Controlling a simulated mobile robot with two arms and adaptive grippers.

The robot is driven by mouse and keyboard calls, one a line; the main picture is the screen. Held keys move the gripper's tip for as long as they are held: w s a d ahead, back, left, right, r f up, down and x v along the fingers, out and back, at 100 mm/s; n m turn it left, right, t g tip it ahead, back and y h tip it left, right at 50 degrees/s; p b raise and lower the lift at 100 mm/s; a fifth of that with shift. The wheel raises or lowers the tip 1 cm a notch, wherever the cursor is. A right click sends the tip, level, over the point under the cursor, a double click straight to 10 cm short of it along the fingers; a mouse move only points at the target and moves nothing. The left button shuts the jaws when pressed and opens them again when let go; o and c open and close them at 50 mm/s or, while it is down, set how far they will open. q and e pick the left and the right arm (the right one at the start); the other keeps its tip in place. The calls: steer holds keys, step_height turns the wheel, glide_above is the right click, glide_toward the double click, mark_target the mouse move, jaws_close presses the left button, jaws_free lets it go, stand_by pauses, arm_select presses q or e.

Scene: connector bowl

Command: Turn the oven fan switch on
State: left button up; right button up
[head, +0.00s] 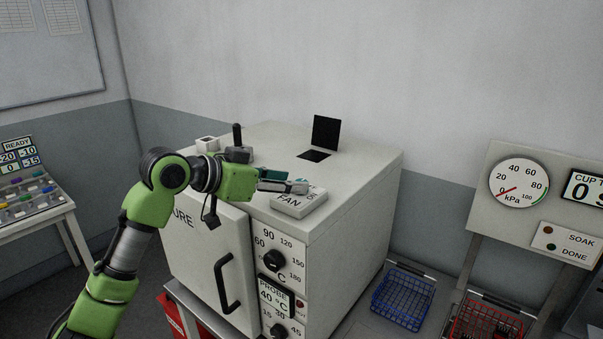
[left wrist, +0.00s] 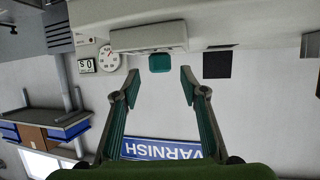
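The fan switch is a pale box (head: 299,207) marked FAN on top of the oven (head: 348,190), near its front right edge. In the left wrist view, which is upside down, the box (left wrist: 148,38) carries a small teal rocker (left wrist: 160,62). My left gripper (head: 297,184) is over the box in the head view and partly hides its top. In the left wrist view the left gripper (left wrist: 160,77) has its fingers spread and empty, with the rocker in line with the gap between them. Contact cannot be told. My right gripper is out of view.
A black square flap (head: 326,132) stands up behind an opening in the oven top. The oven front has a door handle (head: 228,283) and dials (head: 274,260). Blue (head: 403,297) and red (head: 487,318) wire baskets are at the right. The oven top's back right is clear.

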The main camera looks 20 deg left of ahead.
arm_select(q)
steer(key=p+x, duration=0.1)
steer(key=x, duration=0.2)
steer(key=shift+w+d, duration=0.15)
steer(key=shift+w, duration=0.1)
steer(key=shift+w+f, duration=0.1)
steer(key=shift+w+d+f, duration=0.15)
steer(key=shift+w, duration=0.05)
steer(key=shift+c, duration=0.5)
steer(key=c, duration=1)
steer(key=shift+c, duration=0.2)
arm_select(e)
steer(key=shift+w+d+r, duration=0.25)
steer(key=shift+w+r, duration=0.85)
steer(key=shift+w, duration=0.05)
